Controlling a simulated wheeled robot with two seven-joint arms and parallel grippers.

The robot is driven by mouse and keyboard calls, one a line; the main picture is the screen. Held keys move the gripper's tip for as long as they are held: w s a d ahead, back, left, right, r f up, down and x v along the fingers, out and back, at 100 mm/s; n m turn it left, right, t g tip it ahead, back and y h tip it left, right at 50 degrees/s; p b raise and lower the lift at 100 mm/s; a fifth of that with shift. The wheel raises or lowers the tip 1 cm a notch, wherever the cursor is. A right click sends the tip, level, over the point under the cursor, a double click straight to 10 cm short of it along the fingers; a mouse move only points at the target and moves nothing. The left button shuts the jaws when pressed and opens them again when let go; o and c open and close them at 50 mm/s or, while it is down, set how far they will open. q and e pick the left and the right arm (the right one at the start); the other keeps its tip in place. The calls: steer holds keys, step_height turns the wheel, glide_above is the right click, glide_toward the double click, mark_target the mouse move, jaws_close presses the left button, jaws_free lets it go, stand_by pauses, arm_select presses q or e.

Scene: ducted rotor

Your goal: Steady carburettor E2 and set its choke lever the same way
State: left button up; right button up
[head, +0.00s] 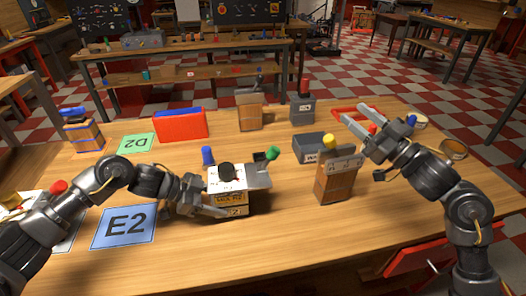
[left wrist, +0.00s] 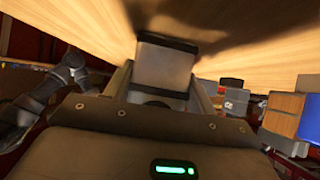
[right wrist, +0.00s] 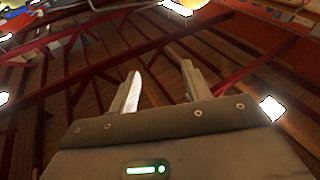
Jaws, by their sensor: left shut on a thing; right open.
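The blue E2 card (head: 123,226) lies on the left of the table. Right of it stands a boxy unit, apparently carburettor E2 (head: 238,186), with a white top, a black round cap, a blue-tipped lever (head: 208,156) and a green-tipped lever (head: 272,153). My left gripper (head: 222,211) is shut on its lower part from the left. The left wrist view shows a pale block (left wrist: 163,66) between the fingers (left wrist: 160,85). My right gripper (head: 354,114) is open and empty, raised above the table at the right; its fingers also show in the right wrist view (right wrist: 160,85).
Behind are a dark box (head: 312,147), another wooden unit (head: 249,112), a red-and-blue bin (head: 180,125) and the green D2 card (head: 136,144). The front middle of the table is clear.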

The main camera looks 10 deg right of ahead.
steer(key=s+a+f+n+g+y, duration=0.1)
steer(key=s+a+f+g+y, duration=0.1)
steer(key=a, duration=0.3)
steer(key=s+a+f+g+y, duration=0.2)
steer(key=a+f+g, duration=0.1)
steer(key=a, duration=0.2)
steer(key=m+g, duration=0.1)
steer(key=m, duration=0.2)
glide_toward(268, 159)
steer(key=shift+h, duration=0.4)
steer(key=x, duration=0.8)
steer(key=r+x, duration=0.1)
steer(key=x, duration=0.3)
steer(key=shift+w+d+r, duration=0.1)
steer(key=shift+w+d, duration=0.1)
steer(key=shift+c, duration=0.5)
jaws_close()
